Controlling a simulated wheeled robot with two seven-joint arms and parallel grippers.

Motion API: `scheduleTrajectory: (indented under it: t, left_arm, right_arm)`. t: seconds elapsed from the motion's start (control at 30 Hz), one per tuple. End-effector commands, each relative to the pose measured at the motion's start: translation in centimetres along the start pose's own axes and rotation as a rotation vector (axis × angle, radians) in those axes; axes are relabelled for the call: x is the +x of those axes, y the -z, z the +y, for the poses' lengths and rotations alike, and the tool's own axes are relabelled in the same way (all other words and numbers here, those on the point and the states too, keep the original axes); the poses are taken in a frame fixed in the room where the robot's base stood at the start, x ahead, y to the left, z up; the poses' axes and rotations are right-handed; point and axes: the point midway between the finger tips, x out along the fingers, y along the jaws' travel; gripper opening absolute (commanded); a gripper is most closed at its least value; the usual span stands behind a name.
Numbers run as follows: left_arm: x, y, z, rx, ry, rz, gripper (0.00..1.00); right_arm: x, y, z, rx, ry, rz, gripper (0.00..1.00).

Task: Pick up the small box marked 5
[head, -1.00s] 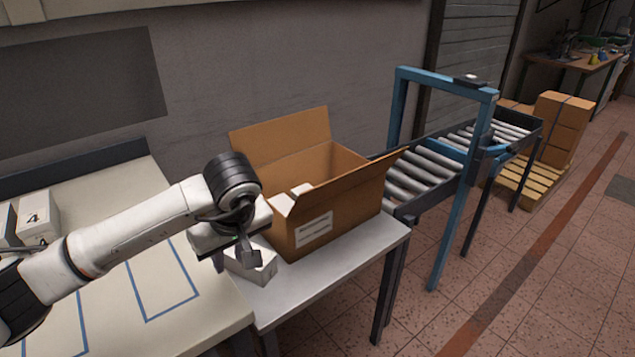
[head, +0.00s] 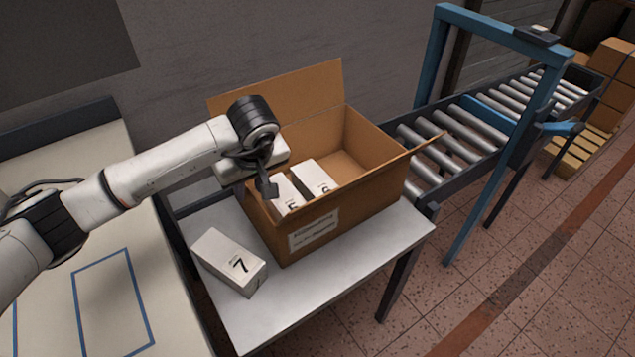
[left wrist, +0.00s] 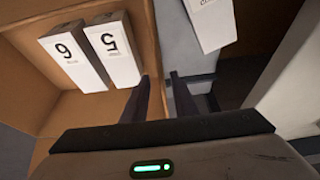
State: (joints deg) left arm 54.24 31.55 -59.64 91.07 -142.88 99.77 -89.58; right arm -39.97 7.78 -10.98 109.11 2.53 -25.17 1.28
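The small white box marked 5 (head: 290,203) stands inside the open cardboard carton (head: 350,208), at its left end. It is partly hidden by my left gripper (head: 267,186) in the head view. The left wrist view shows it clearly, with its 5 on top (left wrist: 112,47). My left gripper is open and empty, by the carton's left wall. In the left wrist view its two fingers (left wrist: 162,98) are apart, with box 5 ahead and to the left of them. My right gripper is in neither view.
A box marked 6 (head: 318,180) stands beside box 5 in the carton. A box marked 7 (head: 230,262) lies on the grey table (head: 330,285) outside it. The carton's flaps stand open. A roller conveyor (head: 465,140) with a blue frame is to the right.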

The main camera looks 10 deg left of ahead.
Motion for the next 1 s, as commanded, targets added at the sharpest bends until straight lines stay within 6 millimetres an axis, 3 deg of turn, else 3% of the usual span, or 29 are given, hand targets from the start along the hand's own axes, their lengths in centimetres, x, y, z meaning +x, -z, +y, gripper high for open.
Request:
scheduleTrajectory:
  t: [0.3,0.57,0.73,1.0]
  left_arm:
    - [4.3,-0.2,-0.3,0.0,0.003,-0.002,0.26]
    - [4.6,-0.2,-0.3,0.001,0.001,0.0,0.26]
    - [4.6,-0.1,-0.3,0.001,0.001,0.0,0.0]
    - [4.6,-0.1,-0.3,0.001,0.001,0.0,0.0]
  right_arm:
    - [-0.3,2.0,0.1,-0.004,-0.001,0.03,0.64]
    - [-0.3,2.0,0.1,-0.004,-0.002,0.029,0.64]
    - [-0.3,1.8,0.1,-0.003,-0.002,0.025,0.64]
    - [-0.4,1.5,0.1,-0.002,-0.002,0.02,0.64]
